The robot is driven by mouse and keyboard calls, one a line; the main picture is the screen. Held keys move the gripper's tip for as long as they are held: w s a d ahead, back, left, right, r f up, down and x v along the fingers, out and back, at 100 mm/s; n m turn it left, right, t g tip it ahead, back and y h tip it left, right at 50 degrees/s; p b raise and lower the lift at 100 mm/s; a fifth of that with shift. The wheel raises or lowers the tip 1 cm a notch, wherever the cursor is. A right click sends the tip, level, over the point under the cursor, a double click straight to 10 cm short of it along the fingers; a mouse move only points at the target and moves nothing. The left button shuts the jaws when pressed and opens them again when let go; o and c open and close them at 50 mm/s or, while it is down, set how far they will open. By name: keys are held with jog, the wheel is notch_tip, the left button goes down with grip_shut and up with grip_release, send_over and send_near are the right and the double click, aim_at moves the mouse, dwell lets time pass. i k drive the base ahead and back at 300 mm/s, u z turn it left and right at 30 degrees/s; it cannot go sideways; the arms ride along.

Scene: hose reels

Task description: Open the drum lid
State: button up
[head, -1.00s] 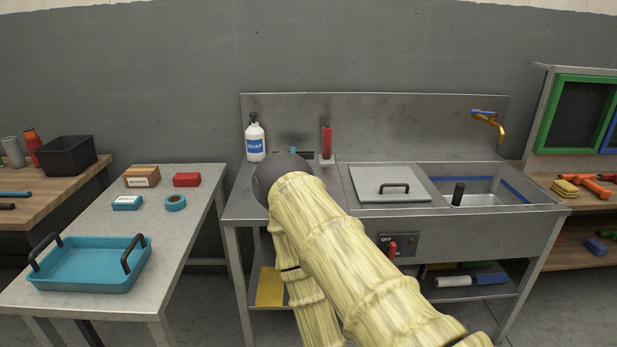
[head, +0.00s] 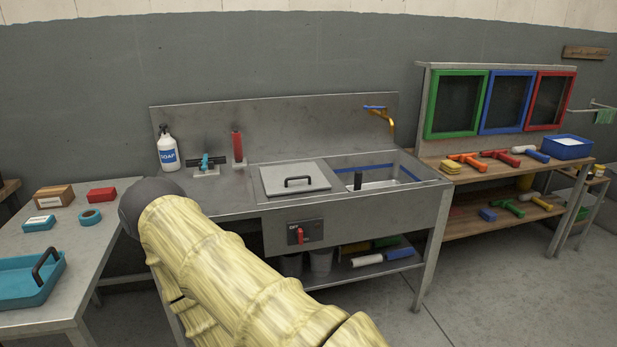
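A flat grey square lid (head: 295,178) with a black bar handle (head: 299,181) lies shut on the metal sink unit, left of the open basin. It is the only lid I see; no drum shape shows under it. My arm, in a pale yellow ribbed cover, rises from the bottom to a dark round joint left of the lid. My gripper is not in view.
The sink unit (head: 215,189) carries a soap bottle (head: 168,149), a red upright handle (head: 238,147) and a tap (head: 380,118). A red switch (head: 300,235) is on its front. A table with a blue tray (head: 30,282) stands left. Open floor (head: 500,290) lies right.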

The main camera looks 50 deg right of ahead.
aim_at(299, 177)
jog(key=z, duration=0.75)
